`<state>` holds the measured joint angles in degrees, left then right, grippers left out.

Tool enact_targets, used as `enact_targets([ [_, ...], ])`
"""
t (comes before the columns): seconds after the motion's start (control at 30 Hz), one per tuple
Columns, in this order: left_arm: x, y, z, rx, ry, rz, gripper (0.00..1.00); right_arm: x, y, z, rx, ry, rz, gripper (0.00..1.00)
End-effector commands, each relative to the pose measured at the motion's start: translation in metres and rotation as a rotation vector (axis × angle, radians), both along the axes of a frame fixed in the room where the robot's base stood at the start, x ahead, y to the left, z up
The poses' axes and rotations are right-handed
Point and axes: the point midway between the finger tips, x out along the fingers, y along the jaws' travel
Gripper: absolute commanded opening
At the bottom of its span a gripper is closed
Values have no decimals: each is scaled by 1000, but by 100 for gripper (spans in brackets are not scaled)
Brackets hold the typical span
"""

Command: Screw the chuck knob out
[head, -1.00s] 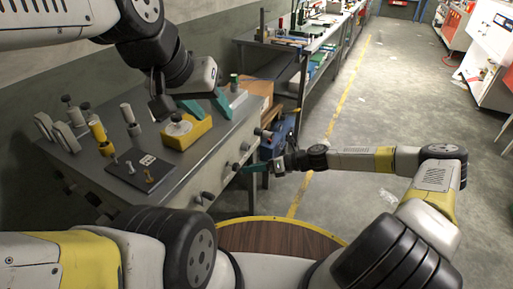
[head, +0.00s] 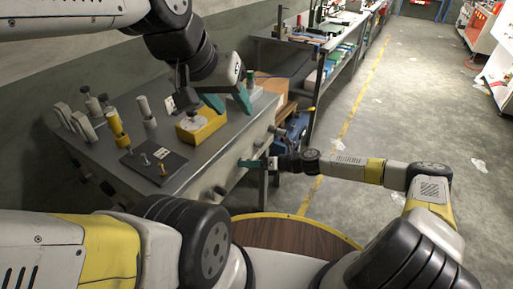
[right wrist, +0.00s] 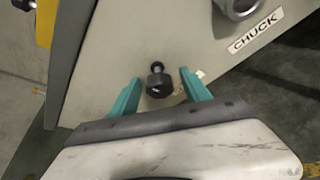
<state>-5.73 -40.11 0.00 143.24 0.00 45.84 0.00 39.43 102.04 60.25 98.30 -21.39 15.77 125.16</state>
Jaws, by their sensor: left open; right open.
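In the right wrist view a round metal knob (right wrist: 238,6) sits at the top edge, cut off, beside the CHUCK label (right wrist: 256,31) on the grey panel. A smaller black knob (right wrist: 157,80) sticks out of the same panel, lower left. My right gripper (right wrist: 160,92) is open, its teal fingers on either side of the black knob, with gaps visible on both sides. In the head view the right gripper (head: 249,163) is at the bench's front panel. My left gripper (head: 228,101) is open above the bench top, near a yellow block (head: 201,125).
The grey bench (head: 218,149) carries a dark plate (head: 152,163) with small pegs and several upright handles at the left. Another front-panel knob (head: 221,190) is nearer me. A blue object (head: 296,130) stands beyond the bench. Open floor lies to the right.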

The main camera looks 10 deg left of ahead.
Motion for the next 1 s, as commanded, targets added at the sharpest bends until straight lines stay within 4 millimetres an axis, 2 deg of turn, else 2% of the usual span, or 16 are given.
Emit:
enact_targets([
  [0.07,0,0,0,0,0,0,46,0,0,0,0,0,0,55],
  [0.3,0,0,0,0,0,0,46,0,0,0,0,0,0,8],
  [0.37,0,0,0,0,0,0,46,0,-1,0,0,0,0,0],
  [0.67,0,0,0,0,0,0,46,0,-1,0,-13,-31,1,0],
  [1.0,0,0,0,0,0,0,46,-1,-1,0,-86,-230,1,0],
])
